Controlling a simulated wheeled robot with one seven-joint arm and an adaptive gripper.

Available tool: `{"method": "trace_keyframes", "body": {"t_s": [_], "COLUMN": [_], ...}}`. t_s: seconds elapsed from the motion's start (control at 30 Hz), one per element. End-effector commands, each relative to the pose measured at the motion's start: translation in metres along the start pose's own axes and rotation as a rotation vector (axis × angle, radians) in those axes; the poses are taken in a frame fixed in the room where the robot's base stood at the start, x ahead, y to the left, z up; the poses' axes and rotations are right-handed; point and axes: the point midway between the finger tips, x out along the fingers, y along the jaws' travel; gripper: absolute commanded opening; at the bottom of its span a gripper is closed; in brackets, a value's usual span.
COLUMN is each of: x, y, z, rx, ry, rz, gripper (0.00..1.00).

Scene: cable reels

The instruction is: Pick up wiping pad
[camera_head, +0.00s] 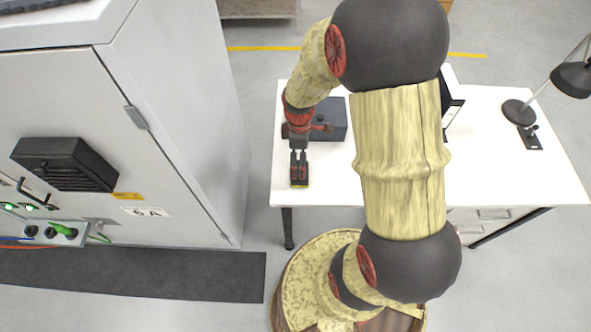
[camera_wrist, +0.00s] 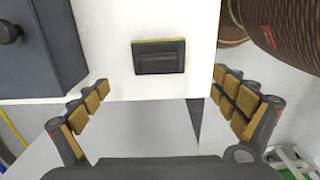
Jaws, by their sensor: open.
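The wiping pad (camera_wrist: 159,57) is a small dark block with a raised grip and a thin yellow edge. It lies on the white table (camera_wrist: 120,80) near its edge. In the head view the pad (camera_head: 300,184) shows at the table's front left, just below my gripper (camera_head: 299,164) in the picture, which partly covers it. In the wrist view my gripper (camera_wrist: 161,88) is open with its fingers wide apart. The pad appears ahead of the fingertips, roughly centred between them, with nothing held. The head view does not show the height of the fingers over the pad.
A dark grey box (camera_head: 331,119) stands on the table behind my gripper; in the wrist view the box (camera_wrist: 45,55) is at upper left. A desk lamp (camera_head: 575,79) stands at the table's right. A grey cabinet (camera_head: 185,130) stands left, across a floor gap.

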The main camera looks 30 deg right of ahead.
Motion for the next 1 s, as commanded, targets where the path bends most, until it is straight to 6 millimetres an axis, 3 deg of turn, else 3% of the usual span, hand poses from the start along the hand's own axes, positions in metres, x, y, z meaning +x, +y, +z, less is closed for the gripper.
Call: {"method": "trace_keyframes", "body": {"t_s": [0.37, 0.7, 1.0], "x": [0.033, 0.076, 0.077], "y": [0.0, 0.002, 0.002], "z": [0.002, 0.006, 0.006], "rx": [-0.009, -0.008, -0.008], "ry": [-0.001, -0.001, 0.0], "rz": [-0.002, -0.002, -0.001], "gripper": [0.97, 0.97, 0.94]}}
